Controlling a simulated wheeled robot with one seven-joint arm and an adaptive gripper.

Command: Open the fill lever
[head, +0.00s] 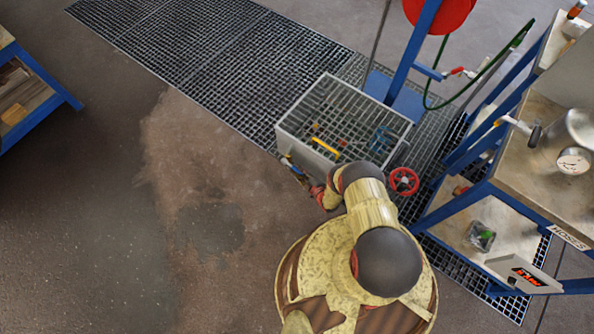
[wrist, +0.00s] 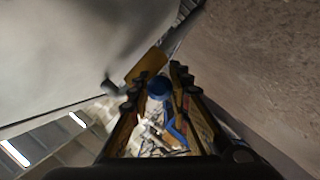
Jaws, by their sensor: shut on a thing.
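My gripper (head: 296,171) is low beside the near left corner of the grey mesh-topped tank (head: 295,137). In the wrist view, the two dark-and-yellow fingers (wrist: 157,82) close from both sides on a small blue part (wrist: 158,88), which I take to be the handle of the fill lever. A bit of blue also shows by the gripper in the head view (head: 286,161). Just beyond the fingertips is a yellow piece (wrist: 148,66) with a grey stub at its left; whether it belongs to the lever I cannot tell. The fingers hide much of the lever.
A red handwheel (head: 403,181) stands right of my arm. A blue post (head: 413,50) with a red reel (head: 440,14) rises behind the tank. A blue-framed bench (head: 520,150) with a metal vessel (head: 578,130) is at the right. The floor (head: 100,220) at left is clear.

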